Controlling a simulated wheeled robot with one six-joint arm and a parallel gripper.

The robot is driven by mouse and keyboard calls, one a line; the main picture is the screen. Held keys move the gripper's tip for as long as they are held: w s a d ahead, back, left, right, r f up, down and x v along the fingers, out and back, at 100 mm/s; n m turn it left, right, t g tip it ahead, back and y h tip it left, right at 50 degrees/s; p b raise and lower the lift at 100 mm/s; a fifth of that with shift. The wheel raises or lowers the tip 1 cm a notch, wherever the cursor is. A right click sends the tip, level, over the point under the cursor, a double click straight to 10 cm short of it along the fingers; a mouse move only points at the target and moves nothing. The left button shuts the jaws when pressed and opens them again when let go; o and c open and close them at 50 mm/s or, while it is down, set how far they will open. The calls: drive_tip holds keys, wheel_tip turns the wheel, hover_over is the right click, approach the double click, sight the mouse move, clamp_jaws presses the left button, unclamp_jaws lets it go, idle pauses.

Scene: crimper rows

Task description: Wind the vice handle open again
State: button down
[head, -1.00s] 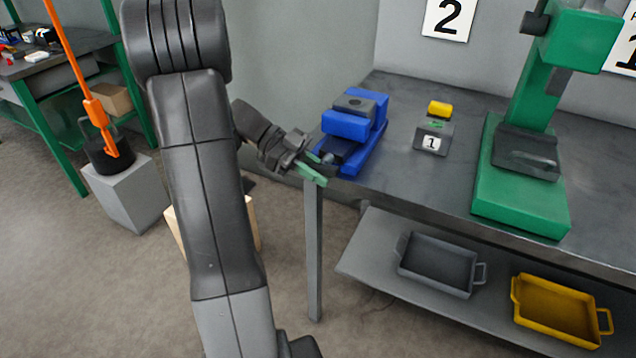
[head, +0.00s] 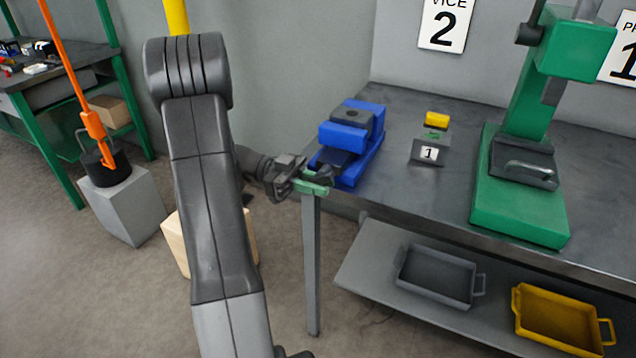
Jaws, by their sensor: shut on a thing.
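The blue vice (head: 366,137) with a dark grey top stands at the left end of the grey workbench (head: 440,196), under the "VICE 2" sign (head: 447,24). My gripper (head: 320,180), with green fingers, is at the vice's near end, by the bench's front left corner. It is shut on the vice handle, which is mostly hidden by the fingers. How far apart the vice jaws are cannot be told from here.
A small grey block marked 1 (head: 427,153) with a yellow piece (head: 437,119) behind it stands right of the vice. A green press (head: 520,212) stands further right. Grey (head: 437,290) and yellow (head: 560,340) trays sit on the lower shelf.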

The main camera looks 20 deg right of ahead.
drive_tip(key=c, duration=1.3)
unclamp_jaws()
drive_tip(key=shift+w+a+r+p, duration=0.25)
drive_tip(key=shift+w+a+p, duration=0.3)
drive_tip(key=shift+p, duration=0.65)
drive_tip(key=p+v, duration=0.6)
drive_tip(key=p, duration=0.4)
drive_tip(key=p+v, duration=0.6)
drive_tip(key=p, duration=0.3)
drive_tip(key=shift+f+p, duration=0.25)
drive_tip(key=shift+p, duration=0.15)
drive_tip(key=shift+w+f, duration=0.1)
